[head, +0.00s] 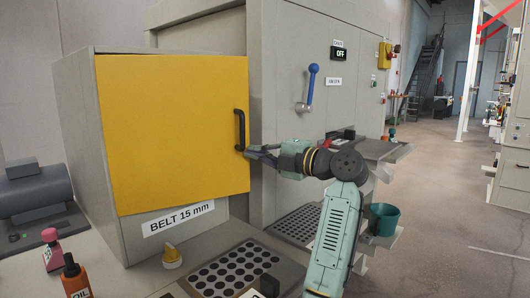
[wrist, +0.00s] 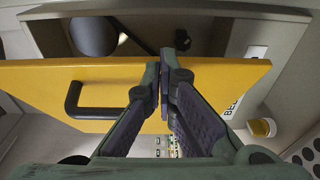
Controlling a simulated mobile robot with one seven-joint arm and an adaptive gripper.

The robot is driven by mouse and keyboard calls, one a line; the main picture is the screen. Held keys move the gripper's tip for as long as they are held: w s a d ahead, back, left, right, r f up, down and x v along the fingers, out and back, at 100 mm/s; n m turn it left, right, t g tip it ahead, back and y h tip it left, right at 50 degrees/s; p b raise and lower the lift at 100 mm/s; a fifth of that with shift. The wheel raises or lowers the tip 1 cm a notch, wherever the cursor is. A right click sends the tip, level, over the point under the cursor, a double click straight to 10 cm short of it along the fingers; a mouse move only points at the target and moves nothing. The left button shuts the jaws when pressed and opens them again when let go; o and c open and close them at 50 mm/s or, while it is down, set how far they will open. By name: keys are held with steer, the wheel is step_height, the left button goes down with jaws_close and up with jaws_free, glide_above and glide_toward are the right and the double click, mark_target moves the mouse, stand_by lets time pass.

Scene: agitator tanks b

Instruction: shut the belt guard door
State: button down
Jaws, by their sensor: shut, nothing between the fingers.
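The yellow belt guard door (head: 175,130) stands partly open on the grey box. In the wrist view the door (wrist: 40,85) shows a gap behind it, with a dark round part (wrist: 93,36) inside the box. The black handle (head: 240,130) is near the door's free edge; it also shows in the wrist view (wrist: 75,100). My gripper (head: 250,150) is at the lower end of the handle in the head view. In the wrist view my gripper (wrist: 170,55) is shut and empty, its tips past the door's edge. Whether it touches the door I cannot tell.
A "BELT 15 mm" label (head: 179,217) and a yellow knob (head: 172,257) are below the door. An orange oil bottle (head: 76,278) and a pink-capped bottle (head: 52,248) stand front left. A blue lever (head: 309,88) is on the cabinet at right. A green bucket (head: 383,219) is beyond my arm.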

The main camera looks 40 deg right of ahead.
steer(key=shift+w+d+p, duration=0.25)
steer(key=shift+w+p, duration=0.05)
steer(key=shift+w, duration=0.65)
steer(key=shift+w+d+p, duration=0.25)
steer(key=shift+w+p, duration=0.1)
steer(key=shift+w, duration=0.65)
steer(key=shift+w+d+p, duration=0.25)
steer(key=shift+w+p, duration=0.05)
steer(key=shift+w, duration=0.65)
